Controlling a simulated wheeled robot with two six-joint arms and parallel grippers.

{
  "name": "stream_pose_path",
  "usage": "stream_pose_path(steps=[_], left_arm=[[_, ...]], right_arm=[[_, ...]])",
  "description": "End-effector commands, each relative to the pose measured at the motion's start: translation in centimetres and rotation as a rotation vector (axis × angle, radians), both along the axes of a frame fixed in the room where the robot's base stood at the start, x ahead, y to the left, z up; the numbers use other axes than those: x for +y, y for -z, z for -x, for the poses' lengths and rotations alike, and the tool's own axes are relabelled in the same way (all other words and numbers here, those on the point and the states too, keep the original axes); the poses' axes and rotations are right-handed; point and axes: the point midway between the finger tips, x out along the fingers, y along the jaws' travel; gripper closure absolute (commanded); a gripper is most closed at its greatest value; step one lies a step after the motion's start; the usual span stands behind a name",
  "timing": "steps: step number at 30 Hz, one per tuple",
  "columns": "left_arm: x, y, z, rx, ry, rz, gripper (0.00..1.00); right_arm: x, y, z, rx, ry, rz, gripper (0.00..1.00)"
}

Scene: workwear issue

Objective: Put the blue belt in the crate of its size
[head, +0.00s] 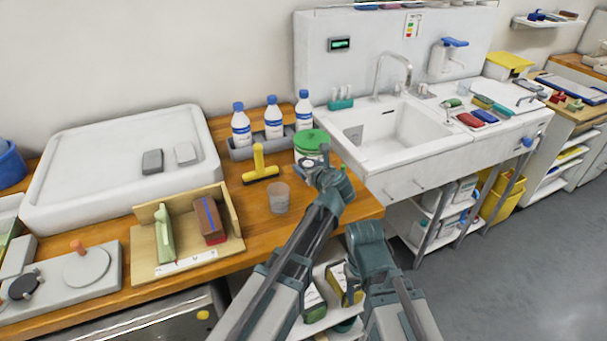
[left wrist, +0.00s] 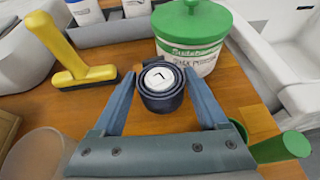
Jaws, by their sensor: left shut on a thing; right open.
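A rolled dark blue belt (left wrist: 160,88) with a white tag on its top shows in the left wrist view; the tag's mark looks like a rotated L. My left gripper (left wrist: 163,92) is shut on the roll, one finger on each side, over the wooden counter just in front of a green-lidded tub. In the head view my left gripper (head: 318,168) partly hides the belt. My right gripper (head: 369,240) is open and empty in front of the counter's right edge; its fingers are mostly hidden.
The green-lidded tub (head: 308,145), a yellow squeegee (head: 260,165), a clear cup (head: 279,197) and several bottles (head: 273,118) crowd the counter. A wooden holder (head: 190,245) stands left. The sink (head: 400,130) is right; open floor (head: 540,260) lies beyond.

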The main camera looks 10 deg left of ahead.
Motion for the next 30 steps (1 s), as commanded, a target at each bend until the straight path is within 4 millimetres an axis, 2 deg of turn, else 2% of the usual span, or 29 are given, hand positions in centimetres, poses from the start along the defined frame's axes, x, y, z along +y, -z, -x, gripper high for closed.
stream_pose_path(steps=[5, 15, 27, 28, 30], left_arm=[[0.0, 0.3, 0.0, 0.000, 0.001, 0.000, 0.87], [0.3, 3.8, -0.1, 0.000, 0.006, -0.001, 0.87], [0.3, 3.9, -0.1, 0.000, 0.006, -0.001, 0.87], [0.3, 3.9, -0.1, 0.000, 0.006, -0.001, 0.22], [0.3, 3.8, -0.1, 0.000, 0.006, -0.001, 0.10]], right_arm=[[0.0, 0.3, 0.0, 0.000, 0.000, 0.000, 0.45], [0.0, 3.8, 0.0, 0.000, 0.000, 0.000, 0.45], [0.0, 3.9, 0.0, 0.000, -0.001, 0.000, 0.45], [0.0, 3.9, 0.0, 0.000, -0.001, 0.000, 0.45], [0.0, 3.8, 0.0, 0.000, -0.001, 0.000, 0.45]])
